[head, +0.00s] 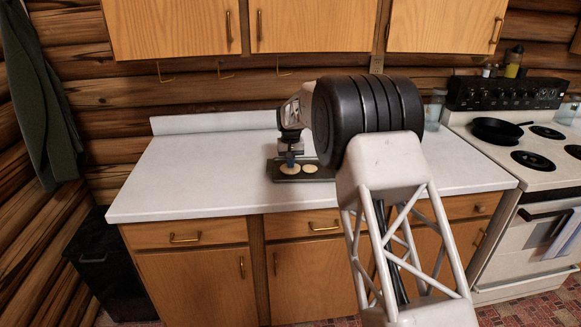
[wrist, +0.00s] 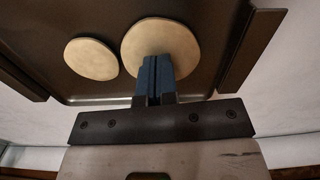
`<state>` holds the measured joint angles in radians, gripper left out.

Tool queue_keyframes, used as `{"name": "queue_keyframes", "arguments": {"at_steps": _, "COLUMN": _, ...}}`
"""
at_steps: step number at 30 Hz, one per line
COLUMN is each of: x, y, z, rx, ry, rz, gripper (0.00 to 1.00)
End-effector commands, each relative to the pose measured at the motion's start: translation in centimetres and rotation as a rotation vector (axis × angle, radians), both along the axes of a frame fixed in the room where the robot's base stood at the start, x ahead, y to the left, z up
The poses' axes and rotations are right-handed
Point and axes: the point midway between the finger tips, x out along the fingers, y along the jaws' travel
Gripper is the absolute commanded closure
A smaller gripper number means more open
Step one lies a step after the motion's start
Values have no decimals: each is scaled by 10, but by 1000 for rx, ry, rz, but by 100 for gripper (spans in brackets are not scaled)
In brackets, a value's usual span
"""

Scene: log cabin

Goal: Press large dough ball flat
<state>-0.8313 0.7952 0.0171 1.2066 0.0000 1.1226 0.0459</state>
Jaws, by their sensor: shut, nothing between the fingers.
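The large dough ball (wrist: 160,40) is a pale, round piece on a dark baking tray (wrist: 30,45); in the head view the dough (head: 290,170) lies on the tray (head: 318,178) on the counter. My gripper (wrist: 155,60) is shut, its blue fingertips together and empty. The fingertips overlap the near part of the large dough in the wrist view, and in the head view my gripper (head: 291,160) points down over it. I cannot tell whether they touch. A smaller dough piece (wrist: 91,58) lies beside the large one, apart from it; it also shows in the head view (head: 310,169).
The white counter (head: 200,175) is clear left of the tray. A stove (head: 535,150) with a black frying pan (head: 496,129) stands at the right. Wooden cabinets (head: 315,25) hang above the counter. A dark bin (head: 105,270) stands at the lower left.

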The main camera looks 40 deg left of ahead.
Motion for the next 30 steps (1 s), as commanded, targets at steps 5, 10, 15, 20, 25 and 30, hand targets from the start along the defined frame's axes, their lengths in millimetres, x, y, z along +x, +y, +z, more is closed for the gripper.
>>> {"name": "queue_keyframes", "arguments": {"at_steps": 5, "x": 0, "y": 0, "z": -1, "rx": -1, "ry": 1, "rz": 0, "gripper": 100}}
{"name": "queue_keyframes", "arguments": {"at_steps": 10, "x": 0, "y": 0, "z": -2, "rx": -1, "ry": 1, "rz": 0, "gripper": 100}}
{"name": "queue_keyframes", "arguments": {"at_steps": 15, "x": 0, "y": 0, "z": -1, "rx": -1, "ry": 1, "rz": 0, "gripper": 100}}
{"name": "queue_keyframes", "arguments": {"at_steps": 20, "x": 0, "y": 0, "z": 6, "rx": 0, "ry": 0, "rz": 0, "gripper": 100}}
{"name": "queue_keyframes", "arguments": {"at_steps": 25, "x": 0, "y": 0, "z": 17, "rx": -1, "ry": 1, "rz": 0, "gripper": 100}}
{"name": "queue_keyframes", "arguments": {"at_steps": 30, "x": 0, "y": 0, "z": 30, "rx": 1, "ry": -1, "rz": 0, "gripper": 100}}
